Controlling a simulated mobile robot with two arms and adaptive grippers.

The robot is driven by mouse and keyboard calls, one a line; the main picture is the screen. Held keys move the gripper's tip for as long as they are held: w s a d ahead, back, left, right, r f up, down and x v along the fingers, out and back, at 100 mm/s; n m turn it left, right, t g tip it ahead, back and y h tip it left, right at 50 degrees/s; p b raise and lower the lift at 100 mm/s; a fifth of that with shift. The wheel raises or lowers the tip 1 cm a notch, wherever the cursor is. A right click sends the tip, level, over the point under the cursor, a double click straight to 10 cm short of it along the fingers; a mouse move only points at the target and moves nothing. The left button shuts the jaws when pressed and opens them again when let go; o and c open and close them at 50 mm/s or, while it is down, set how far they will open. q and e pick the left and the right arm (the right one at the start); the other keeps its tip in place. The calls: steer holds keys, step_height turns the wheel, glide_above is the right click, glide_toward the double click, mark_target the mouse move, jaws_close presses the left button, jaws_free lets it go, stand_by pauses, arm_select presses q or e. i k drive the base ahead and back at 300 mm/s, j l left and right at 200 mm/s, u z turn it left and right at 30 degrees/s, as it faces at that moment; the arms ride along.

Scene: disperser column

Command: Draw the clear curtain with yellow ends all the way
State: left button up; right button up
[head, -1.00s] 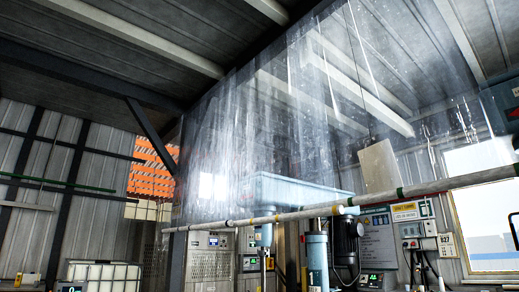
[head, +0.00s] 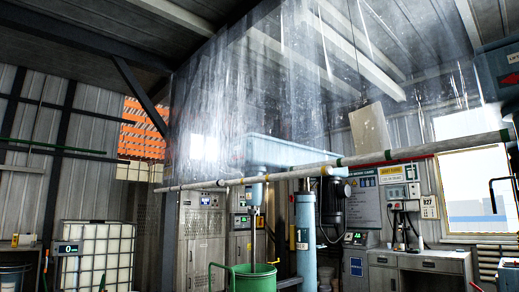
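The clear curtain (head: 265,85) hangs in the upper middle of the head view, spread widely and see-through, with streaks and folds. A long pale rod (head: 290,174) with green and yellowish bands crosses the view below it, rising toward the right. I cannot tell whether the rod touches the curtain. The curtain's yellow ends cannot be clearly made out. Neither of my grippers shows in the head view.
Behind the curtain stands a disperser with a blue head (head: 300,152) and blue column (head: 306,225). A green vat (head: 252,278) is below it. A caged white tank (head: 93,255) stands at the left, and a grey cabinet (head: 415,268) at the right.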

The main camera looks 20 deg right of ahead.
mark_target(325, 170)
steer(key=i+l+z, duration=0.1)
steer(key=i+z, duration=0.4)
steer(key=i, duration=2.4)
